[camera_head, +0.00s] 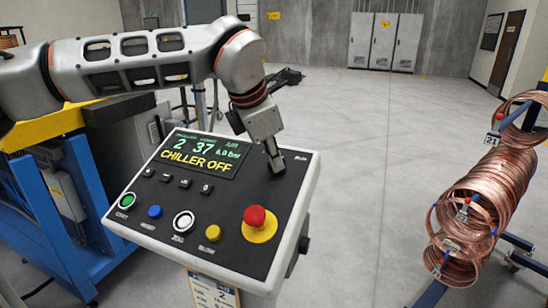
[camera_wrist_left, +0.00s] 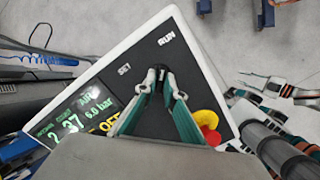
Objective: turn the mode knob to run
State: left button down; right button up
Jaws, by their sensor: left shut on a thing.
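The control panel (camera_head: 225,200) is a white-framed console with a black face, and its display reads CHILLER OFF. My left gripper (camera_head: 276,168) reaches down to the panel's upper right corner. In the left wrist view the left gripper (camera_wrist_left: 161,78) has its two fingertips closed on the small dark mode knob (camera_wrist_left: 160,71). The fingers hide most of the knob, and I cannot tell clearly which way it points. The SET label (camera_wrist_left: 124,69) lies left of the knob and the RUN label (camera_wrist_left: 166,39) just above it.
A red emergency button (camera_head: 256,216) on a yellow base stands near the left gripper. Green, blue, white and yellow buttons line the panel's lower edge. Copper coils (camera_head: 470,205) hang on a rack at the right. Open floor lies behind the panel.

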pick_arm(q)
jog(key=c, duration=2.1)
grip_release()
jog(key=shift+c, duration=0.2)
jog(key=shift+r, duration=0.1)
jog(key=v, duration=1.2)
